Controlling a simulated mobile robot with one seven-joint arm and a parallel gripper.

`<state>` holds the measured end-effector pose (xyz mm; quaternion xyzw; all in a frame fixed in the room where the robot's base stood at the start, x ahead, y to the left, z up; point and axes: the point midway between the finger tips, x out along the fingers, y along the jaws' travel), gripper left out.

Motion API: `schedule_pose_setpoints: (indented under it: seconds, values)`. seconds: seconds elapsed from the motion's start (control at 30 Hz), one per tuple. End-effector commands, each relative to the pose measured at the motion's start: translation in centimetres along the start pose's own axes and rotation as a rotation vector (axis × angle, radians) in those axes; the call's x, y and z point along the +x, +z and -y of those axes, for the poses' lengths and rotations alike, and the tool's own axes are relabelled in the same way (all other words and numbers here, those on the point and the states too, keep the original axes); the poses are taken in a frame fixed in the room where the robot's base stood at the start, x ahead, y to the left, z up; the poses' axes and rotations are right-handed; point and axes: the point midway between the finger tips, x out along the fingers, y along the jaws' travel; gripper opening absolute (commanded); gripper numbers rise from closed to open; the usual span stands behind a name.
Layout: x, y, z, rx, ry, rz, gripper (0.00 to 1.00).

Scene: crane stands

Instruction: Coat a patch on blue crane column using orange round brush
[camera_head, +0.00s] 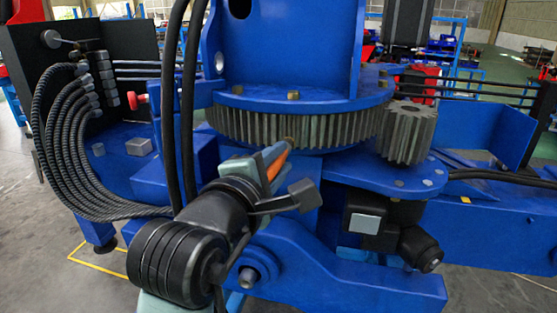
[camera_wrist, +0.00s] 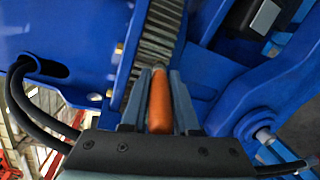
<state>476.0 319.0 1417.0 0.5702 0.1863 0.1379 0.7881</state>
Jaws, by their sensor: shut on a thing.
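The blue crane column (camera_head: 290,45) rises above a toothed ring in the middle of the head view. My gripper (camera_head: 275,160) is in front of and below the ring, left of its middle. It is shut on the orange round brush (camera_head: 275,169), whose orange handle shows between the fingers. In the wrist view the orange brush (camera_wrist: 160,104) lies between the two fingers of my gripper (camera_wrist: 158,102) and points at the ring. The brush tip is small and close to the gear teeth in the picture; I cannot tell whether it touches anything.
The toothed ring (camera_head: 290,125) and a small pinion (camera_head: 406,132) sit below the column. Black hoses (camera_head: 180,100) hang at the left, beside my arm. Braided hoses (camera_head: 60,150) curve farther left. A blue lower arm (camera_head: 340,285) with a bolt crosses the front.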

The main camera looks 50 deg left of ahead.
Motion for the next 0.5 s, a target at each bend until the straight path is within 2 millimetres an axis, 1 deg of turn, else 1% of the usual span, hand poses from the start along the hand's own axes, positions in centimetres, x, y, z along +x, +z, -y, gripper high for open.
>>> schedule_pose_setpoints:
  seconds: [0.5]
  values:
    - [0.84, -0.33, -0.28, 0.000, 0.000, 0.000, 0.00]
